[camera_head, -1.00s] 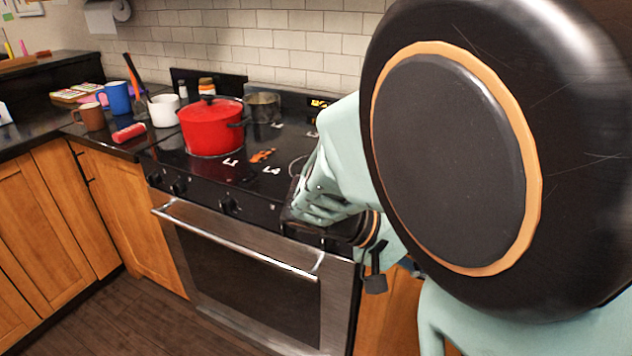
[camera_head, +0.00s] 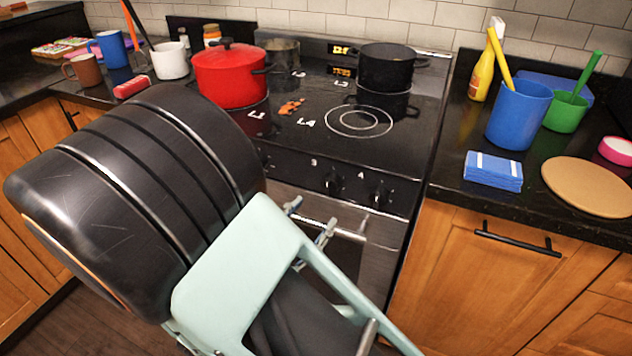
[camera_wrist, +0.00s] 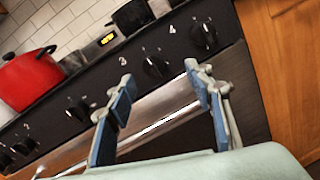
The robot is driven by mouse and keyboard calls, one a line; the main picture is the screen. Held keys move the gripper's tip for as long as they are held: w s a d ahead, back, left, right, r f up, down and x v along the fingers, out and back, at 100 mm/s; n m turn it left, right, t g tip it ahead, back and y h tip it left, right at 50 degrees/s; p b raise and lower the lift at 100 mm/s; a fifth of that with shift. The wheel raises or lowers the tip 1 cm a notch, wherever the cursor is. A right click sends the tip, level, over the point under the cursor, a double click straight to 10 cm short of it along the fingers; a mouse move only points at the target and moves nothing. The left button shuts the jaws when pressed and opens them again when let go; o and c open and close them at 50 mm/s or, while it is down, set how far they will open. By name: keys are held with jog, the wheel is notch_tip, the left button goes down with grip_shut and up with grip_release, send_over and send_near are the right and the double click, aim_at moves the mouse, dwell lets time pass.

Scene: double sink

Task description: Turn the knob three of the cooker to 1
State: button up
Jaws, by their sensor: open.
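Knob three (camera_head: 333,183) is a black knob on the cooker's dark front panel, beside a white "3". In the wrist view, knob three (camera_wrist: 155,67) shows beyond and between the fingertips, with its own "3" label at its left. My gripper (camera_head: 311,218) is open and empty, in front of the oven handle, a little below and left of knob three in the head view. In the wrist view my gripper (camera_wrist: 159,76) has its two blue-padded fingers spread wide. No contact with the knob shows. The knob's exact pointer setting is too small to tell.
Knob four (camera_head: 380,195) is close on the right. The metal oven handle (camera_wrist: 168,114) crosses below the knobs. A red pot (camera_head: 230,77) and a black pot (camera_head: 387,67) stand on the cooktop (camera_head: 345,138). The right counter holds a blue cup (camera_head: 518,115).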

aim_at(326, 189)
jog(key=shift+n+y, duration=0.4)
jog(key=shift+n, duration=0.3)
jog(key=x, duration=0.3)
jog(key=a+b+x, duration=0.1)
jog(key=x, duration=0.6)
jog(key=shift+w+a+f, duration=0.25)
jog(key=shift+w+f, duration=0.05)
jog(key=shift+f, duration=0.05)
jog(key=shift+c, duration=0.3)
jog(key=c, duration=1.1)
